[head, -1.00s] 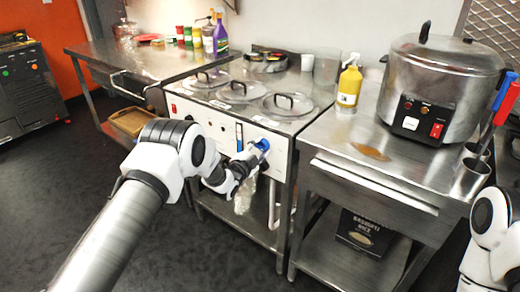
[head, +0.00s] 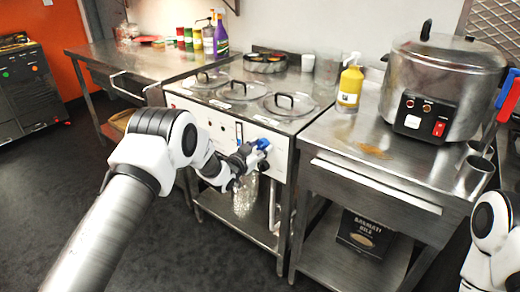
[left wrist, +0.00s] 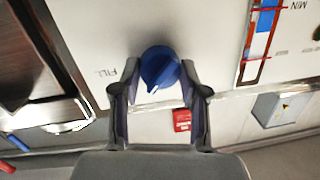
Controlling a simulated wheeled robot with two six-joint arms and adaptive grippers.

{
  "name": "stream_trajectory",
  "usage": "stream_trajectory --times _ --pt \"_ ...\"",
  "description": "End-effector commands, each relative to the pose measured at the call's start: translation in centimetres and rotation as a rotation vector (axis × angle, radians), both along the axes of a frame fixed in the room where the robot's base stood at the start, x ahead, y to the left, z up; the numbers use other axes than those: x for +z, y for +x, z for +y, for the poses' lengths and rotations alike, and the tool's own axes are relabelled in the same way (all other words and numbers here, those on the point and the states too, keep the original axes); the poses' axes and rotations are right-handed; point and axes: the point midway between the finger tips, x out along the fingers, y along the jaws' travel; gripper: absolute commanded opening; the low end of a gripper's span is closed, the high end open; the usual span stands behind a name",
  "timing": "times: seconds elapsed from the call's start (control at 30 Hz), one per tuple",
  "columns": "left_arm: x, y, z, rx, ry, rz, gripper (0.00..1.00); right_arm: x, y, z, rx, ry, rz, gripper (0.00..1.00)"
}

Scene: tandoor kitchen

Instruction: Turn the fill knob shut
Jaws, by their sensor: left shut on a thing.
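The blue fill knob (head: 263,143) sits on the white front panel (head: 215,124) of the steel unit with round lids. In the left wrist view the knob (left wrist: 160,66) lies between the two fingers of my left gripper (left wrist: 158,82), which is shut on it. A white pointer mark shows on the knob's lower part, and the word FILL is on the panel beside it. In the head view my left gripper (head: 247,154) reaches the panel from the left. My right gripper is not in view; only part of my right arm shows.
A clear, glassy shape (head: 245,196) shows below my left gripper; I cannot tell what it is. A steel counter (head: 385,200) stands close on the right, with a yellow spray bottle (head: 349,86) and a large cooker (head: 443,85). Floor in front is clear.

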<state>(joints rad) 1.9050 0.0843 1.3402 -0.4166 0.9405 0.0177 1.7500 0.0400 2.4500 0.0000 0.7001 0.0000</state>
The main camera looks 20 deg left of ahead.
Motion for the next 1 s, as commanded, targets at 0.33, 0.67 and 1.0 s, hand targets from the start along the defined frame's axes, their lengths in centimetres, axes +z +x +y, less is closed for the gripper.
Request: stream_trajectory --times 0.33,0.67,1.0 --pt "0.08 0.06 0.16 0.0 -0.306 0.111 0.09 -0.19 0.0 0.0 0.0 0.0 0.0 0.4" --pt "0.13 0.09 0.21 -0.001 -0.564 0.204 0.09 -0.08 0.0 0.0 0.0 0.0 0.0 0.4" --pt "0.12 0.12 0.3 -0.001 -0.707 0.256 0.09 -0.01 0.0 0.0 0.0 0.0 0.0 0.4"
